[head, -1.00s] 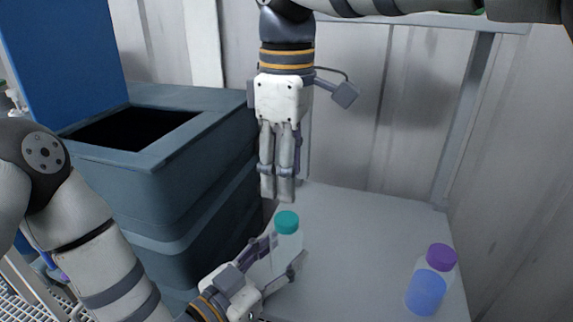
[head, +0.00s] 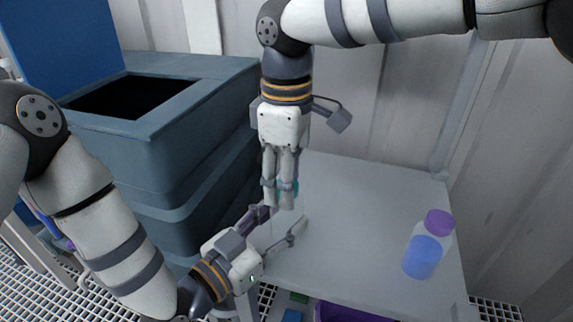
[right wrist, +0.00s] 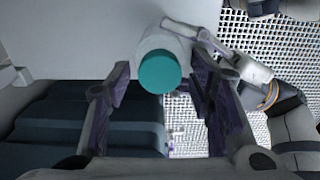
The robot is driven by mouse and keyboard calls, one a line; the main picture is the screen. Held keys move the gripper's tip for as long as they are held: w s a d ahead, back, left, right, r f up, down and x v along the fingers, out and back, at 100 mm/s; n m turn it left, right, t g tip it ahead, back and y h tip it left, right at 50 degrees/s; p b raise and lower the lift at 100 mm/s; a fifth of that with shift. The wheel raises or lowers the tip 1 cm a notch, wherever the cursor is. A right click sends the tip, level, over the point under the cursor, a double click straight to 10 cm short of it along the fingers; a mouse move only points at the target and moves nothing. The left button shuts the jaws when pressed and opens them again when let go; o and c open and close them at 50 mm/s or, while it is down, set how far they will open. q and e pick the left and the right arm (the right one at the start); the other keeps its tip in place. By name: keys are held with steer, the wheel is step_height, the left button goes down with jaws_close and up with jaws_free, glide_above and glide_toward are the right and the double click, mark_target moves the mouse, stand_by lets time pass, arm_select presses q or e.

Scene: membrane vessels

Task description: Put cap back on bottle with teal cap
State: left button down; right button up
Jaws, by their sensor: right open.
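The bottle with the teal cap stands on the grey table (head: 365,200). Its teal cap (right wrist: 159,73) sits on the bottle's top in the right wrist view, above the pale bottle body (right wrist: 163,43). In the head view my right gripper (head: 283,205) points down over it and hides most of it. In the right wrist view my right gripper (right wrist: 160,85) is open, with the cap between its fingers and no clear contact. My left gripper (head: 288,216) reaches in low with fingers spread on either side of the bottle; whether they touch it is unclear.
A bottle with a purple cap (head: 439,222) and blue contents (head: 422,257) stands at the table's right. A large dark-blue bin (head: 175,160) with an open top is at left. Grey walls close the back and right. The table's middle is clear.

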jaws_close()
steer(key=shift+o, duration=0.7)
jaws_free()
steer(key=shift+r, duration=0.1)
step_height(320, 180, up, 12)
arm_select(q)
steer(key=c, duration=0.7)
jaws_free()
steer(key=shift+c, duration=0.2)
